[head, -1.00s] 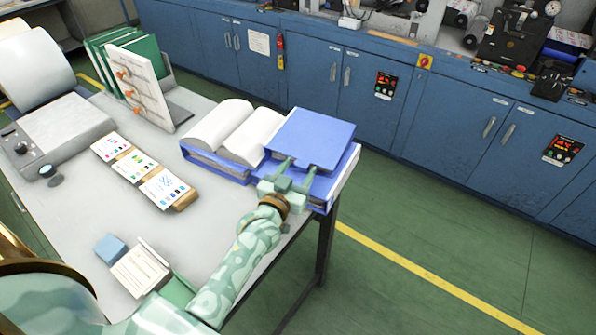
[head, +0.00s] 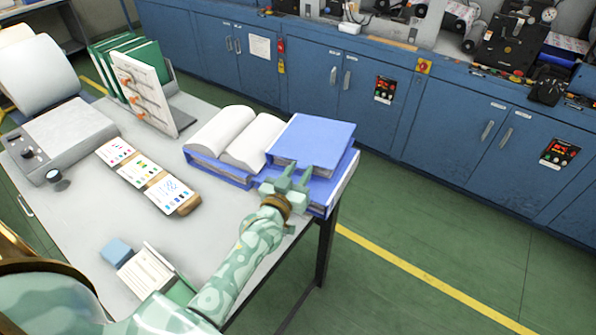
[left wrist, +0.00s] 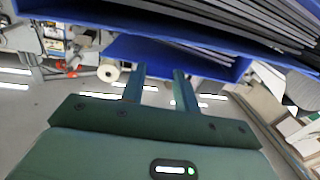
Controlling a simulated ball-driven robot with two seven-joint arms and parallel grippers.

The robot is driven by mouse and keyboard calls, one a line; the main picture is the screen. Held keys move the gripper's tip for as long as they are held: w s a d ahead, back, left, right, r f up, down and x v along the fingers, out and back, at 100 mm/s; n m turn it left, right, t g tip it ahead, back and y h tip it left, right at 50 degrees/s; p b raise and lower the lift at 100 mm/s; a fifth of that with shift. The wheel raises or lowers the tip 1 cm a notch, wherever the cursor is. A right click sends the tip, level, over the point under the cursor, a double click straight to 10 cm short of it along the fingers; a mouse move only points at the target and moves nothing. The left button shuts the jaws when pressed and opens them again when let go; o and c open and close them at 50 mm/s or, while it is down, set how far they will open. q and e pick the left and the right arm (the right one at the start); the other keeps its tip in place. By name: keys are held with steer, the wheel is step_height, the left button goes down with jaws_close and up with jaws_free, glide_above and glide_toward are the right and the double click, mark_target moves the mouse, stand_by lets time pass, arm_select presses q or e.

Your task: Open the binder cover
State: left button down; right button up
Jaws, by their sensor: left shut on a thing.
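A blue binder (head: 315,137) lies closed at the far right corner of the table, its cover up, on top of another blue binder or panel (head: 343,180). Its grey page edges show along the near side. My left gripper (head: 299,171) is at the near edge of the upper binder, its two fingers a small gap apart and shut on that edge; the exact contact is hard to see. In the left wrist view the fingers (left wrist: 158,72) reach up to a blue cover (left wrist: 170,52), with dark page edges above. My right gripper is out of view.
An open binder with white pages (head: 232,138) lies just left. Sample cards (head: 148,178), a pegged rack (head: 145,95), green folders, a grey machine (head: 62,135) and a blue block (head: 116,252) are also on the table (head: 205,235). Blue cabinets (head: 330,75) stand beyond a green floor.

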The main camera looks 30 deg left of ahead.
arm_select(q)
steer(key=a+r+n+p, duration=0.5)
steer(key=r+n+p, duration=0.4)
steer(key=n+p, duration=0.15)
steer(key=a+n+b, duration=0.3)
steer(key=a+n, duration=0.9)
steer(key=shift+s+a, duration=0.25)
steer(key=shift+s, duration=0.15)
steer(key=c, duration=1)
jaws_free()
steer(key=shift+r, duration=0.1)
steer(key=shift+c, duration=0.2)
